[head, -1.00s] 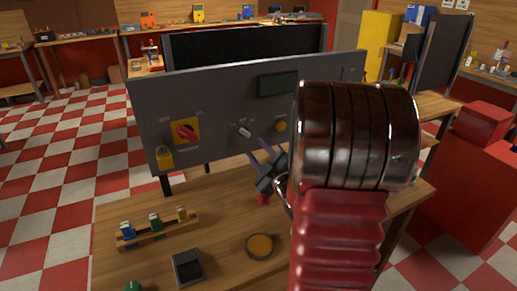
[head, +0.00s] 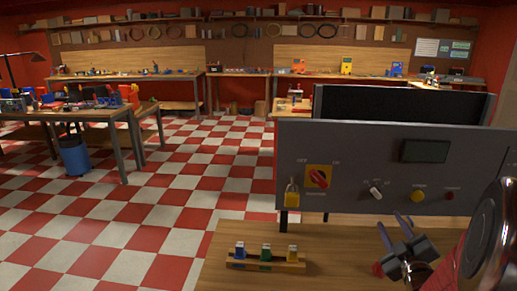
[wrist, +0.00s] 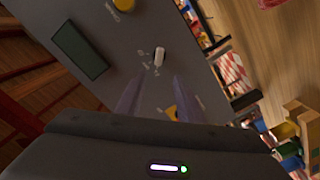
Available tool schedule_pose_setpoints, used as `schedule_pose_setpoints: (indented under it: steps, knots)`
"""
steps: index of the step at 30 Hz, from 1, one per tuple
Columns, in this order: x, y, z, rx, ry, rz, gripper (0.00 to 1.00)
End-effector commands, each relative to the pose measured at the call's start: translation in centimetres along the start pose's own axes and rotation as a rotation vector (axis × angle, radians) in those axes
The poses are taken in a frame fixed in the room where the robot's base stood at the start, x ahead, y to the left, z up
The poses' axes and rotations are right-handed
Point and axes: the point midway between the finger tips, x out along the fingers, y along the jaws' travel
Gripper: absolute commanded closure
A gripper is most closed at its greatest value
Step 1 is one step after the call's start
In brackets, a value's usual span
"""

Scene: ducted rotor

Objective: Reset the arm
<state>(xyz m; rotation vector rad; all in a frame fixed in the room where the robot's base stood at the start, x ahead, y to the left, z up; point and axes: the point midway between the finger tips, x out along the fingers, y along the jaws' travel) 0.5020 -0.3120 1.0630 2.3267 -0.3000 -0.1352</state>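My gripper (head: 394,225) is at the lower right of the head view, in front of the grey control panel (head: 345,150). Its two thin fingers are apart with nothing between them. In the wrist view my gripper (wrist: 158,95) points at the tilted panel (wrist: 100,25), with the white toggle switch (wrist: 159,56) just beyond the fingertips. In the head view the panel also carries a red rotary switch on a yellow plate (head: 318,178), a padlock (head: 291,193), a toggle switch (head: 376,189), a yellow button (head: 418,196) and a dark display (head: 425,151).
A wooden rack (head: 265,261) with blue, green and yellow pieces sits on the wooden bench (head: 215,270). A black screen (head: 400,103) stands behind the panel. Workbenches line the walls. A blue bin (head: 75,156) stands at left. The checkered floor (head: 180,180) left of the bench is open.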

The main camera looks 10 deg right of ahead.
Motion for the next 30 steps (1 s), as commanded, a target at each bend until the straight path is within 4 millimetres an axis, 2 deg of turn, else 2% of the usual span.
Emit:
schedule_pose_setpoints:
  steps: [10,16,23,30]
  knots:
    - [0.5,-1.4,-3.0,0.047,-0.117,-0.068,0.66]
    - [-0.2,-2.8,-5.4,0.110,-0.228,-0.121,0.66]
    - [-2.4,-4.7,-8.2,0.196,-0.350,-0.183,0.66]
    - [-6.1,-7.1,-11.1,0.298,-0.475,-0.256,0.66]
